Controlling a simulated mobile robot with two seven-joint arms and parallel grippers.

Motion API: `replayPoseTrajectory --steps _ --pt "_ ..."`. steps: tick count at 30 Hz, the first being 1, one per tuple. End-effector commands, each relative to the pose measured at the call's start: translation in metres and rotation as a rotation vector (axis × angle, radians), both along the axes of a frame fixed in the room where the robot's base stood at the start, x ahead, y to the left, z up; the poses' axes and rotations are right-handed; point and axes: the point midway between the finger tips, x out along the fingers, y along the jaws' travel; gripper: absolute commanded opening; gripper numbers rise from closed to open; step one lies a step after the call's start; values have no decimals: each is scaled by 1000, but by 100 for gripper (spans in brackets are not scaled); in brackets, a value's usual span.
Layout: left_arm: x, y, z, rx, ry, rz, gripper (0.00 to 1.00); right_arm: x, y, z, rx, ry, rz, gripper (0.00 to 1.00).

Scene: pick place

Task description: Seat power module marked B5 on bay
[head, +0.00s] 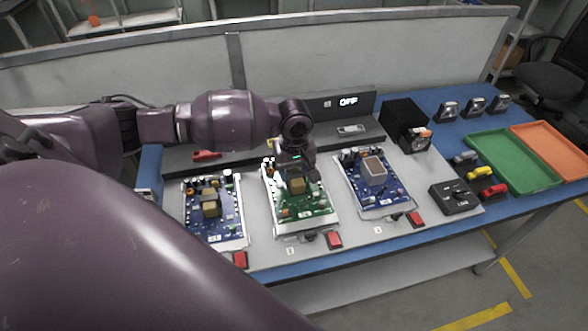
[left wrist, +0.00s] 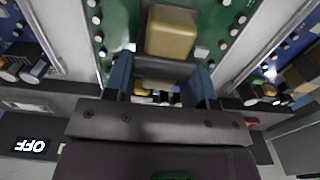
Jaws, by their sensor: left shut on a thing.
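A green power module (head: 318,207) with a tan block on top is at the middle bay of the grey bench fixture. My left gripper (head: 296,173) reaches down over its rear part and is shut on it. In the left wrist view, the blue fingers (left wrist: 163,82) are either side of a dark part of the green module (left wrist: 102,42), just by the tan block (left wrist: 172,31). I cannot read a B5 mark, nor tell whether the module is fully down. My right gripper is not in view.
Blue boards stand in the left bay (head: 197,220) and right bay (head: 388,198). Red switches (head: 334,240) line the front edge. A black box (head: 403,123) and a display reading OFF (head: 348,101) are behind. Green (head: 513,181) and orange (head: 556,150) trays lie at right.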

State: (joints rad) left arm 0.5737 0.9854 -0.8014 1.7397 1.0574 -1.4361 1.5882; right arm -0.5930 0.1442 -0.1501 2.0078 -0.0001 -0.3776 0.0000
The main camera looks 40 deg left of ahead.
Motion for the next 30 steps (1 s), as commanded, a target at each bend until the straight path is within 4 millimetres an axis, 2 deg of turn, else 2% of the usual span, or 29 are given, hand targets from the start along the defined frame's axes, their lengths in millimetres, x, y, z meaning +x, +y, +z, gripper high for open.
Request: replayPoseTrajectory --steps 11,30 --pt "1 0 1 0 -4 0 0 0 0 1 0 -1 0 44" --pt "1 0 -9 -1 -3 -1 0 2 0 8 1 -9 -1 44"
